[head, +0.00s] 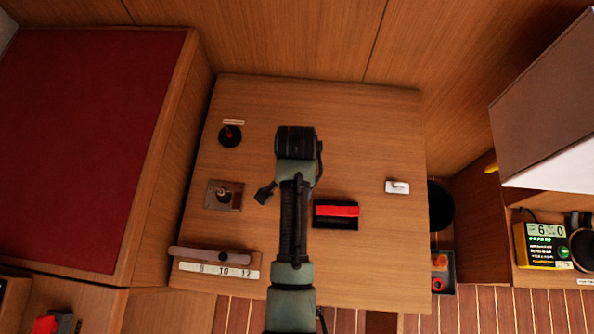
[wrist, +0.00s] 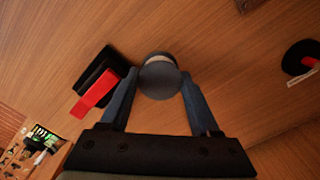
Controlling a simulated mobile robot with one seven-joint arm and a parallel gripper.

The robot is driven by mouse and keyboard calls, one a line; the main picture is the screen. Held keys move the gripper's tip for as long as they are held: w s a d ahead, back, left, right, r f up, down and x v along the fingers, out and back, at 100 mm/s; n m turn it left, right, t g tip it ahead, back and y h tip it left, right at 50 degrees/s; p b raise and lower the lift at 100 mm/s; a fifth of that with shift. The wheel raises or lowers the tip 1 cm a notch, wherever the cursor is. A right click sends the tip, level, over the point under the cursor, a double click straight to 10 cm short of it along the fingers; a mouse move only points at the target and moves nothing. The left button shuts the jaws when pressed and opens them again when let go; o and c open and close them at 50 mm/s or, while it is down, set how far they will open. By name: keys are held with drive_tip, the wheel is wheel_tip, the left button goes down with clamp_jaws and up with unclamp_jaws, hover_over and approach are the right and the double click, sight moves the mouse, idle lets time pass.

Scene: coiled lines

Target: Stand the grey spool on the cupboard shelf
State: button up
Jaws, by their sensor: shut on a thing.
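The grey spool (wrist: 161,80) shows in the wrist view as a round dark-grey disc with a paler band behind its upper edge. My gripper (wrist: 159,92) is shut on it, with one blue finger on each side. In the head view my arm reaches over the wooden table, and the dark wrist end (head: 296,142) hides the fingers and spool. An open wooden compartment (head: 516,274) with a yellow device inside is at the right edge; I cannot tell whether it is the cupboard shelf.
A black block with a red bar (head: 336,213) lies right of my arm. The table (head: 375,120) also carries a round black item (head: 230,135), a metal plate (head: 223,195), a white item (head: 397,187) and a long brown bar (head: 210,255). A grey box-like body (head: 545,90) overhangs at right.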

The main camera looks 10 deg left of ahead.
drive_tip(key=shift+f, duration=1.5)
drive_tip(key=shift+f, duration=0.15)
drive_tip(key=o, duration=1.4)
